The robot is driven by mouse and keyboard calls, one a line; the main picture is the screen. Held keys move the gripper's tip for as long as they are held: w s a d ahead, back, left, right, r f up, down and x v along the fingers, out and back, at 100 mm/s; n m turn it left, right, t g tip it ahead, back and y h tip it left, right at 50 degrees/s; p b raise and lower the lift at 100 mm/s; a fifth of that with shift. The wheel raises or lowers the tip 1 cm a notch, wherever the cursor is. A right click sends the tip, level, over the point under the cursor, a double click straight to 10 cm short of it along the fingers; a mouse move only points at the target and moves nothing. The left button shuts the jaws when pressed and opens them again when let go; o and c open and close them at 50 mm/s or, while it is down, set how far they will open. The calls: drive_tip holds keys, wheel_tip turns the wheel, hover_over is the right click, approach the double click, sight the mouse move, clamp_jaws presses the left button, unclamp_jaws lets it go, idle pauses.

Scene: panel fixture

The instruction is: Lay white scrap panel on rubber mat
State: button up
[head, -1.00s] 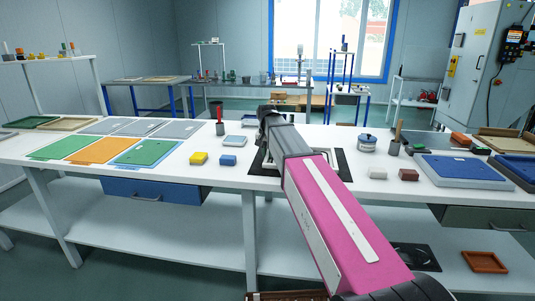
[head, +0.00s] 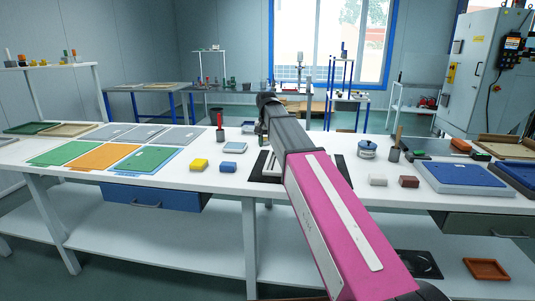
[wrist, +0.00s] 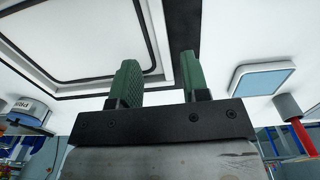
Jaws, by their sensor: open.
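My gripper (wrist: 158,72) is open, its two green fingers apart with nothing between them in the wrist view. In the head view my gripper (head: 262,130) is above the middle of the table, mostly hidden behind my arm. A flat white piece with a dark rectangular outline (wrist: 80,40) lies beyond the fingers in the wrist view, bordered by a black strip (wrist: 186,30). It looks like the white panel lying on a black mat, but I cannot be sure. The black mat (head: 260,168) shows on both sides of my arm in the head view.
Green, orange and grey sheets (head: 103,156) lie at the left. A round tin (head: 367,149) and a blue-topped tray (head: 463,176) are at the right.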

drive_tip(key=shift+r, duration=2.1)
